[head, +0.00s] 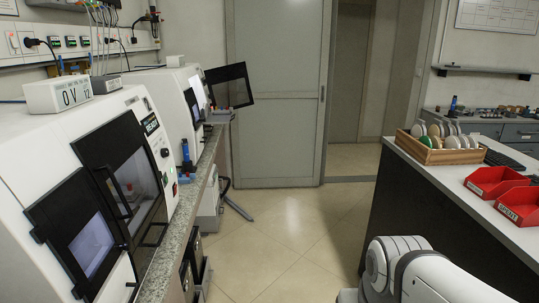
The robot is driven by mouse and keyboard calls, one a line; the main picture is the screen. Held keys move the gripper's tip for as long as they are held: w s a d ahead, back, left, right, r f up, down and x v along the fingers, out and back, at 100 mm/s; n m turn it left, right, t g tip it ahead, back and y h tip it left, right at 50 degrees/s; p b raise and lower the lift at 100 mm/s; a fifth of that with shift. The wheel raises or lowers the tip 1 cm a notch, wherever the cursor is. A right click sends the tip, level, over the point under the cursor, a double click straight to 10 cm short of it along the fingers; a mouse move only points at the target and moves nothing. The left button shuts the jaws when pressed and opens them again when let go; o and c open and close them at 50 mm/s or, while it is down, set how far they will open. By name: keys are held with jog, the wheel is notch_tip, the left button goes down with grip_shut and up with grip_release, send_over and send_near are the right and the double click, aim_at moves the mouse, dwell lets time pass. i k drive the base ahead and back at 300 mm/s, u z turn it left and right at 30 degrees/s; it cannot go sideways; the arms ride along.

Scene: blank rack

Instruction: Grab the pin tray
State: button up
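I cannot make out for sure which thing is the pin tray. Two small red trays with labels stand on the white counter at the right: a rear red tray (492,183) and a front red tray (519,207), cut by the picture's right edge. The label writing is too small to read surely. A wooden rack (432,155) with several round discs stands farther back on the same counter. My gripper is not in view; only a white and grey part of my arm shows at the bottom right, below the counter's front edge.
The white counter (463,199) has a dark front panel. White machines (112,180) with dark doors line a stone-topped bench on the left; one far door stands open. The tiled floor (285,235) between is clear, up to a closed grey door (277,95) and an open doorway.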

aim_at(231, 109)
jog(key=z, duration=0.05)
jog(key=i, duration=5.8)
jog(key=u, duration=1.7)
jog(key=i, duration=0.55)
jog(key=z, duration=0.15)
